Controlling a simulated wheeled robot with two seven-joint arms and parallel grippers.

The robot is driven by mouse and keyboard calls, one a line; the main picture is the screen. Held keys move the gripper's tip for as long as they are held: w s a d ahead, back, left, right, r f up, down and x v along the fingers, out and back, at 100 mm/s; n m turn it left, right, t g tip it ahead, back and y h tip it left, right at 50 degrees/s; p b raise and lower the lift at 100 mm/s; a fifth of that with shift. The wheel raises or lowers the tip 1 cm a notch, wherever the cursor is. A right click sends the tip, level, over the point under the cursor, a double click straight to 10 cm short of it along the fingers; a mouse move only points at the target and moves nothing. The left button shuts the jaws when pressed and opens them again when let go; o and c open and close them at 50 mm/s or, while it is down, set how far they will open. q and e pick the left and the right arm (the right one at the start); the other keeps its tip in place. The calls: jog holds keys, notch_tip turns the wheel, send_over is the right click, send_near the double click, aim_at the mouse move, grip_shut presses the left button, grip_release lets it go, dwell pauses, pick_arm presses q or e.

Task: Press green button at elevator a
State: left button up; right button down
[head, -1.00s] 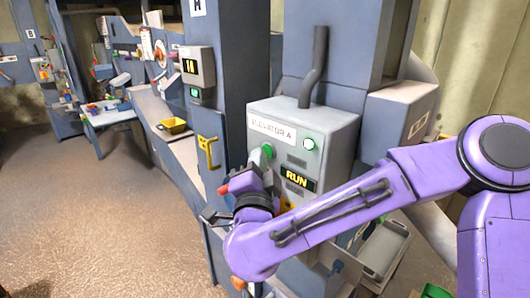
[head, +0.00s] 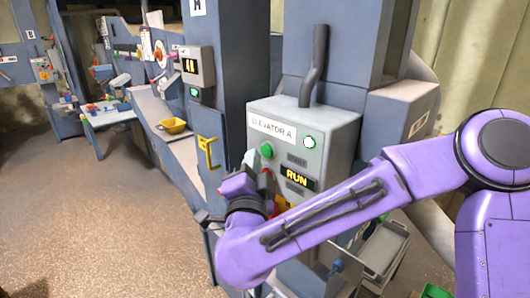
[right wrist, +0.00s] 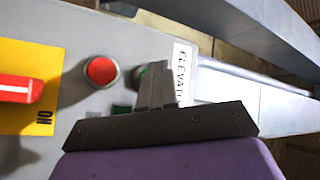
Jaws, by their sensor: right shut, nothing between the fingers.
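The grey control box (head: 340,127) is labelled ELEVATOR A (head: 272,130). Its green button (head: 266,150) is now uncovered in the head view, below the label. In the right wrist view the green button (right wrist: 142,73) is partly hidden behind my fingers. A yellow RUN display (head: 297,179) is lit, and a round pale green lamp (head: 309,142) glows at upper right. My right gripper (head: 251,160) is shut and empty, just below and left of the green button, apparently apart from it. It also shows in the right wrist view (right wrist: 156,88). My left gripper is not in view.
A red button (right wrist: 102,71) and a red handle (right wrist: 16,89) on a yellow plate (right wrist: 45,62) are close to my gripper. A yellow handle (head: 208,153) and yellow tray (head: 174,126) are further left. Open floor (head: 80,220) lies at left.

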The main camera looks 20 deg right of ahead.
jog(key=a, duration=0.1)
jog(key=s+a, duration=0.1)
jog(key=a, duration=0.1)
jog(key=a+b, duration=0.1)
jog(key=shift+s+a, duration=0.3)
jog(key=shift+s, duration=0.05)
jog(key=shift+d, duration=0.1)
dwell(0.7)
